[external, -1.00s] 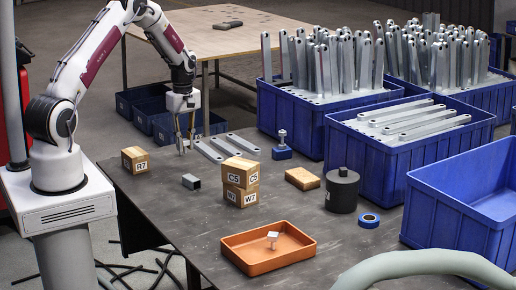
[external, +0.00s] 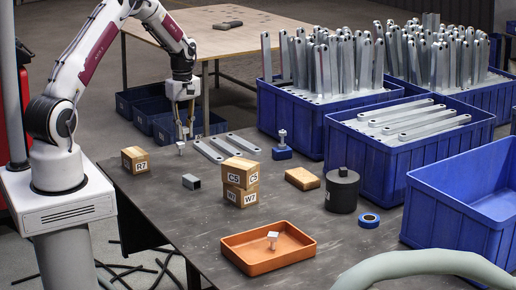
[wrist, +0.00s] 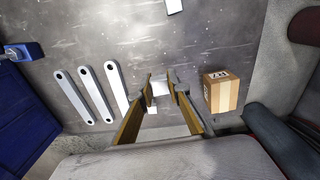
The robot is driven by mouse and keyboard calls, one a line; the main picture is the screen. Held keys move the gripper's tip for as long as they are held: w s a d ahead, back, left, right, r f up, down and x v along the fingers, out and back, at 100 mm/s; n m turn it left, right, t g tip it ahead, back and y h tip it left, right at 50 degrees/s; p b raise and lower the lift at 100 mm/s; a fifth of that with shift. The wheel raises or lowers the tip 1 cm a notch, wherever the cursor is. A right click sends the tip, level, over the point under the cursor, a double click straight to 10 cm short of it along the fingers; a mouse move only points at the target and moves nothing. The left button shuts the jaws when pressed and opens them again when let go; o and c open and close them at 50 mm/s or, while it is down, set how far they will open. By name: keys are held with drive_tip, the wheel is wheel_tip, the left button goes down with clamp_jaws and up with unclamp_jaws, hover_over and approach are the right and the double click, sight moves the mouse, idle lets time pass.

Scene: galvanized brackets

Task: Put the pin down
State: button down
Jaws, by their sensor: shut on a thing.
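My gripper (external: 184,136) is over the far left part of the dark table, pointing down. It is shut on a small pale metal pin (external: 181,148), which shows just below the fingertips. I cannot tell whether the pin's lower end touches the table. In the wrist view the pin (wrist: 160,89) shows as a light block between the two fingertips. A similar pin (external: 272,238) is in the orange tray (external: 236,258), and another (external: 282,137) stands upright on a small blue block (external: 282,154).
Flat brackets (external: 226,148) lie close to the right of my gripper. A cardboard box marked R7 (external: 135,160) is at its left. A short square tube (external: 191,182) and stacked boxes (external: 240,181) are nearer the camera. Blue bins (external: 350,165) line the right.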

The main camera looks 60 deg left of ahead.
sight(186, 128)
drive_tip(key=shift+r, duration=0.15)
drive_tip(key=r, duration=0.5)
drive_tip(key=shift+w+d+r, duration=0.15)
drive_tip(key=shift+d+r, duration=0.2)
drive_tip(key=w+d+m, duration=0.1)
drive_tip(key=d+m, duration=0.2)
drive_tip(key=d, duration=0.7)
drive_tip(key=w+d+m, duration=0.2)
drive_tip(key=d+m, duration=0.1)
drive_tip(key=d, duration=0.7)
drive_tip(key=w+d+m, duration=0.1)
drive_tip(key=d+m, duration=0.2)
drive_tip(key=d, duration=0.7)
drive_tip(key=shift+w, duration=0.2)
drive_tip(key=s+d+m, duration=0.3)
drive_tip(key=s+d, duration=0.1)
drive_tip(key=d, duration=0.5)
drive_tip(key=s+d+m, duration=0.3)
drive_tip(key=s+d, duration=0.1)
drive_tip(key=d, duration=0.6)
drive_tip(key=s+d+m, duration=0.4)
drive_tip(key=d, duration=0.5)
drive_tip(key=shift+s+f, duration=0.15)
drive_tip(key=shift+f, duration=1.15)
drive_tip(key=shift+s+f, duration=0.15)
drive_tip(key=shift+f, duration=1.15)
